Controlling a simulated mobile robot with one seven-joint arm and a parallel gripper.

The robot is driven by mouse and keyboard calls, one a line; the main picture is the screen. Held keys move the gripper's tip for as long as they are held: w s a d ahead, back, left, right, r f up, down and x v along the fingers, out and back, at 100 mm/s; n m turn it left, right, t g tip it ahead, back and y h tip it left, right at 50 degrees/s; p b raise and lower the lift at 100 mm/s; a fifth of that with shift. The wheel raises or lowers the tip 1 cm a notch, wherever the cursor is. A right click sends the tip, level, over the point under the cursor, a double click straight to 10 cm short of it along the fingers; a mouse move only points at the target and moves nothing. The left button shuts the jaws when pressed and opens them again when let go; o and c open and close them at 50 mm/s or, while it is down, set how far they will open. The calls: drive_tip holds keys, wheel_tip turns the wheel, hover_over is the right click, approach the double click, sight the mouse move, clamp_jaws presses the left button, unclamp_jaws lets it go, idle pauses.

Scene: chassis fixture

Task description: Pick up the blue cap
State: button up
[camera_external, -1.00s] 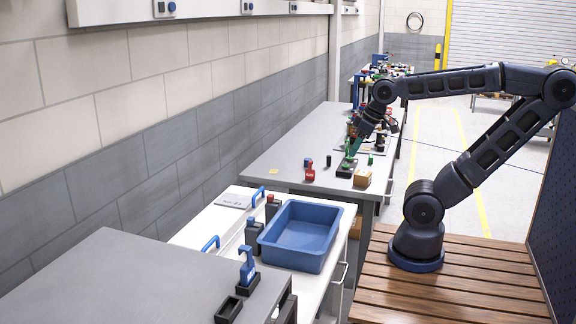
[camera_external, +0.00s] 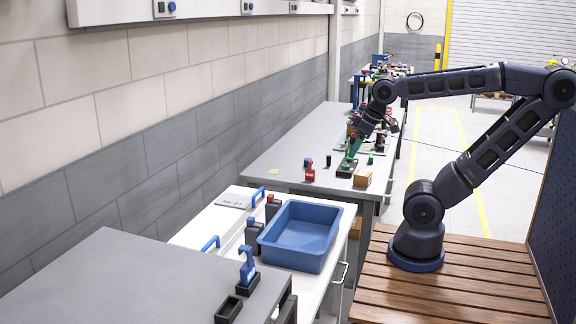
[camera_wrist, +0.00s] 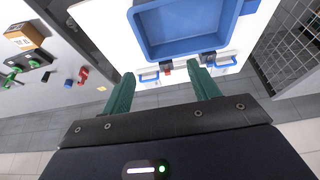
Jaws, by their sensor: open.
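A blue cap (camera_external: 251,222) sits on top of a dark bottle (camera_external: 254,237) on the white cabinet, left of the blue bin. A second dark bottle (camera_external: 272,208) with a red cap (camera_external: 270,197) stands just behind it. In the wrist view the red cap (camera_wrist: 166,72) shows between the fingers, and the dark bottle (camera_wrist: 207,57) shows beside the right finger, which is close to it in the picture. My gripper (camera_wrist: 160,70) has its green fingers wide apart with nothing between them. In the outside view my gripper (camera_external: 352,150) is over the grey table, well beyond the bottles.
The blue bin (camera_external: 277,256) stands beside the bottles, and blue handles (camera_external: 258,196) rise from the white cabinet. The grey table (camera_external: 265,165) holds a red piece (camera_external: 310,174) and a cardboard box (camera_external: 362,178). A brick wall (camera_external: 150,130) runs along the left.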

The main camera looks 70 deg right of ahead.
drive_tip(key=w+d+r+n+h, duration=0.2)
drive_tip(key=w+d+n, duration=0.2)
drive_tip(key=w+d, duration=0.7)
drive_tip(key=n+g+h, duration=0.2)
drive_tip(key=n+g, duration=0.2)
drive_tip(key=n, duration=1.1)
hover_over(308, 159)
drive_tip(key=a, duration=0.4)
wheel_tip(308, 159, down, 23)
drive_tip(key=x, duration=0.3)
drive_tip(key=s+x, duration=0.1)
drive_tip(key=x, duration=0.1)
drive_tip(key=shift+f, duration=0.2)
drive_tip(key=shift+w+d+x, duration=0.1)
drive_tip(key=shift+x, duration=1.2)
drive_tip(key=shift+w+d+x, duration=0.1)
drive_tip(key=shift+w+x, duration=0.05)
drive_tip(key=shift+x, duration=1.15)
drive_tip(key=shift+r, duration=0.15)
drive_tip(key=c, duration=1)
